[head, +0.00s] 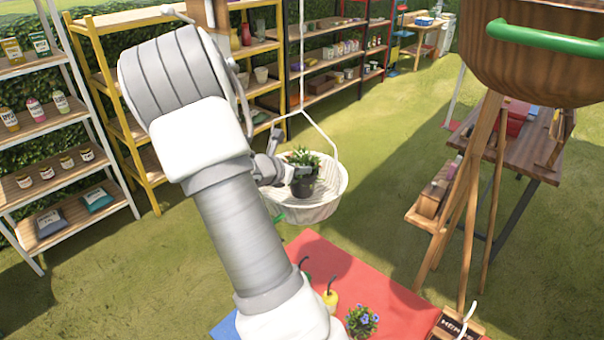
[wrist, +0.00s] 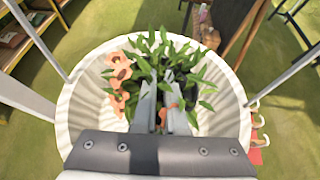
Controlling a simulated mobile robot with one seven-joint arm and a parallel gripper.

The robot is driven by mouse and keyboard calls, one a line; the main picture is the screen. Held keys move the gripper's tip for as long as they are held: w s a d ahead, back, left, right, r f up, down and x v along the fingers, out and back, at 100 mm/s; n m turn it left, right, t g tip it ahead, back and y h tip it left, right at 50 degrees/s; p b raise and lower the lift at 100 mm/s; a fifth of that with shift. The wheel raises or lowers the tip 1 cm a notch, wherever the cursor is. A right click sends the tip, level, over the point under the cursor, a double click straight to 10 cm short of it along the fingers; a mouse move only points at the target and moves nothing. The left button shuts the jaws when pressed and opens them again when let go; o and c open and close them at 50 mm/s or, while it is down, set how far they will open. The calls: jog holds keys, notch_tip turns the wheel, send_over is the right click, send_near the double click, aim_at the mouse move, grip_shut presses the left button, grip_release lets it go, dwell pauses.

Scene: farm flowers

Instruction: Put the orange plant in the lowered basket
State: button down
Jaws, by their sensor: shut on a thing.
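The orange plant (wrist: 122,72) has orange flowers and green leaves, and it stands in a dark pot (head: 303,186) in the head view. My gripper (head: 290,172) is shut on it; in the wrist view the gripper's fingers (wrist: 166,112) reach into the leaves. The white hanging basket (head: 322,211) is round and ribbed, and hangs from thin white rods. In the head view the plant overlaps the basket's opening. In the wrist view the basket's rim (wrist: 68,115) surrounds the plant. I cannot tell whether the pot touches the basket's floor.
A red mat (head: 375,290) lies below with a blue-flowered plant (head: 361,321) and a yellow watering can (head: 330,298). Shelves (head: 110,110) stand at the left and back. A wooden barrel (head: 535,55) on a stand and a wooden table (head: 530,140) are at right. Grass between is clear.

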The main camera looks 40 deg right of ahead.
aim_at(302, 177)
jog(key=shift+f, duration=0.95)
jog(key=shift+f+b, duration=0.35)
jog(key=shift+b, duration=0.05)
jog(key=shift+f+b, duration=0.3)
jog(key=shift+b, duration=0.05)
jog(key=c, duration=1)
grip_release()
jog(key=shift+r, duration=0.1)
